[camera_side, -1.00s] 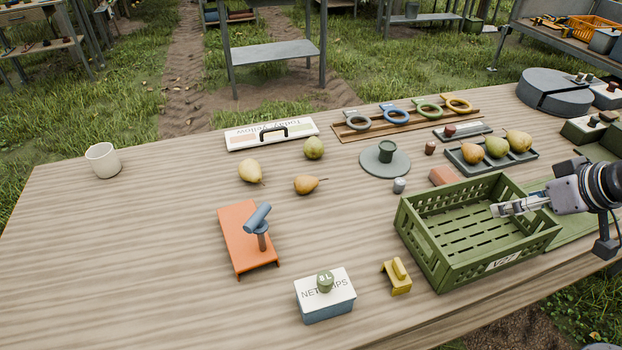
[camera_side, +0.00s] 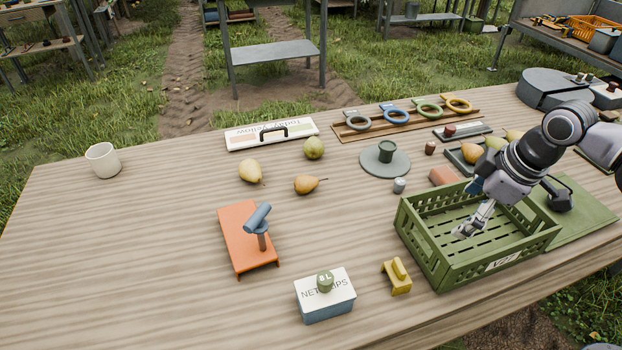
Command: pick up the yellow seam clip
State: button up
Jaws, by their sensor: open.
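The yellow seam clip (camera_side: 397,278) stands on the wooden table near its front edge. It is just left of the green crate and right of the blue and white box. My gripper (camera_side: 466,231) is open and empty. It points down and to the left over the inside of the green crate (camera_side: 440,274), to the upper right of the clip and apart from it. The crate's front left wall stands between them in the picture.
The blue and white box (camera_side: 327,306) with a round green knob is left of the clip. An orange stand (camera_side: 238,231) with a blue-grey handle is further left. Bare table lies in front of the crate's left side.

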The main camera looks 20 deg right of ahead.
aim_at(400, 265)
jog(key=a+f+n+g, duration=0.1)
jog(key=a+f+n, duration=0.1)
jog(key=a+n, duration=0.1)
jog(key=a+f+n+g, duration=0.1)
jog(key=a+f+n, duration=0.1)
jog(key=a, duration=0.1)
jog(key=w+a+f+n+g, duration=0.1)
jog(key=a+f+n, duration=0.1)
jog(key=a+n, duration=0.1)
jog(key=shift+w+a+f+n+g+h, duration=0.1)
jog(key=shift+a+n+g+h, duration=0.05)
jog(key=shift+n+g+h, duration=0.2)
jog(key=shift+a+f, duration=0.1)
jog(key=shift+f, duration=2.8)
jog(key=f, duration=0.3)
jog(key=shift+a+f, duration=0.25)
jog(key=shift+a, duration=0.05)
jog(key=shift+f, duration=0.8)
jog(key=shift+c, duration=0.3)
jog(key=c, duration=1)
